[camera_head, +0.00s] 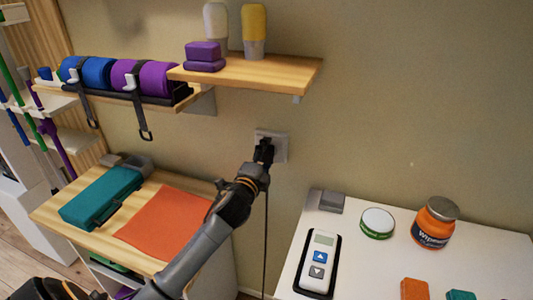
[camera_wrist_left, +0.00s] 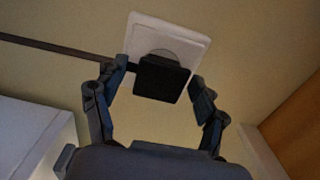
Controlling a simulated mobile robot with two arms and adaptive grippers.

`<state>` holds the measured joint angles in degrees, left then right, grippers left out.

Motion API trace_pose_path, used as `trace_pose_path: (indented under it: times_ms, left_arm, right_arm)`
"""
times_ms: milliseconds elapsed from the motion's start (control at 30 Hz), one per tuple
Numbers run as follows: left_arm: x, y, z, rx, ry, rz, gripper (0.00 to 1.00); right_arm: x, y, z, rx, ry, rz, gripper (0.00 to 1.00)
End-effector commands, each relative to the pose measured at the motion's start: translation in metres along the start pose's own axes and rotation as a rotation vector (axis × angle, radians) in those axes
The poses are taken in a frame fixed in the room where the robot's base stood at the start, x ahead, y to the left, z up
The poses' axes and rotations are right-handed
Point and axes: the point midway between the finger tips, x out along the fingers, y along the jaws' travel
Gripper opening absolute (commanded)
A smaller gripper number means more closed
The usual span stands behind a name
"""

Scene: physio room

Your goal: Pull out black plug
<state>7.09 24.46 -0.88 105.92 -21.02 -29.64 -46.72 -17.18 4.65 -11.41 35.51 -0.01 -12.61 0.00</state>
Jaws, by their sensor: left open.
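The black plug (camera_wrist_left: 161,79) sits in a white wall socket (camera_wrist_left: 166,34), with its dark cable running off to the left in the left wrist view. In the head view the socket (camera_head: 280,147) is on the wall between the two tables, and the plug is mostly hidden by my gripper. My left gripper (camera_head: 264,152) is at the plug. In the left wrist view its open fingers (camera_wrist_left: 158,85) stand on either side of the plug, with a gap on the right side. The left finger is close to the plug, and I cannot tell whether it touches. My right gripper is not in view.
A wooden shelf (camera_head: 280,75) with bottles and purple blocks is above the socket. A wooden table (camera_head: 62,207) with a teal case (camera_head: 103,197) and orange cloth (camera_head: 165,222) is at left. A white table (camera_head: 375,270) with a handset (camera_head: 319,262) and orange jar (camera_head: 434,224) is at right.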

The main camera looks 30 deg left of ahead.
Motion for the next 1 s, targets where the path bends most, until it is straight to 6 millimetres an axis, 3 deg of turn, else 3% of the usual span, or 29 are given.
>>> trace_pose_path:
  times_ms: [1000]
  left_arm:
    - [-0.0003,0.0001,0.0002,0.000,-0.001,0.001,0.72]
  right_arm:
    - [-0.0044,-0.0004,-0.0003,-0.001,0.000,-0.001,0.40]
